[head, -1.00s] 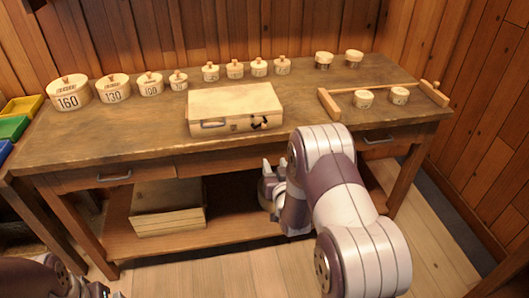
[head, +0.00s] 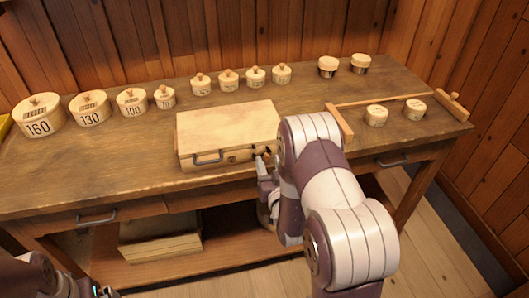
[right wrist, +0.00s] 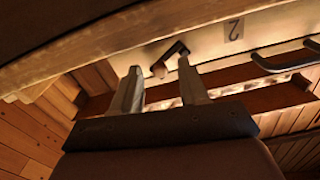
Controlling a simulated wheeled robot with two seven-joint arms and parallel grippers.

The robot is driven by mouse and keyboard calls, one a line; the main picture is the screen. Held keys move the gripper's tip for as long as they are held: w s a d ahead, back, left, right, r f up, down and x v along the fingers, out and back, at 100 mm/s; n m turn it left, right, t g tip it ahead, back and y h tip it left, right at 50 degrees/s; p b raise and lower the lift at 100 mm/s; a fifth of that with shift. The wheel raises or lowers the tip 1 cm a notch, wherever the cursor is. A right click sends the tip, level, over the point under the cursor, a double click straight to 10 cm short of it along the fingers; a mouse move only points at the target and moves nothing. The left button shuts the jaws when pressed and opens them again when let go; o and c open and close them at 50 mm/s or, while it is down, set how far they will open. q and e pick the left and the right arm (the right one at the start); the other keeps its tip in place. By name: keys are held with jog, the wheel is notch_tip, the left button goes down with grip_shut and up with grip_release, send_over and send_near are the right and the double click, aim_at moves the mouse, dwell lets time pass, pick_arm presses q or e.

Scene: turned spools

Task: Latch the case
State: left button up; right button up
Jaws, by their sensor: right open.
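The pale wooden case (head: 228,128) lies on the workbench with its lid down and a dark handle (head: 207,159) on its front. In the right wrist view a dark bent latch piece (right wrist: 172,54) with a small wooden end stands out from the case front (right wrist: 212,38). Whether it is engaged I cannot tell. My right gripper (head: 266,169) is just in front of the case's right front. In the right wrist view its fingers (right wrist: 160,86) are apart and empty, with the latch just beyond them. Part of my left arm shows at the lower left; its gripper does not.
Several round numbered boxes (head: 90,109) and smaller lidded ones (head: 228,81) line the back of the workbench (head: 120,166). A wooden rail frame (head: 385,100) and two small pots (head: 376,115) stand to the right. A crate (head: 160,238) sits on the lower shelf.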

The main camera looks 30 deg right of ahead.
aim_at(257, 145)
grip_shut()
jog(key=shift+r+n, duration=0.15)
jog(key=shift+n, duration=0.15)
jog(key=n, duration=0.3)
jog(key=r+n, duration=0.1)
jog(key=shift+a+r+n, duration=0.1)
jog(key=shift+a+n, duration=0.2)
jog(key=shift+n, duration=0.1)
jog(key=n, duration=0.3)
jog(key=shift+w+a+r, duration=0.1)
jog(key=shift+a+r, duration=0.2)
jog(key=shift+r, duration=0.05)
jog(key=shift+w+a+r+n+b, duration=0.1)
jog(key=shift+a+r+n+b, duration=0.1)
jog(key=shift+n, duration=0.75)
jog(key=shift+a+r+n+b, duration=0.1)
jog(key=shift+a+n+b, duration=0.1)
jog(key=shift+n, duration=0.75)
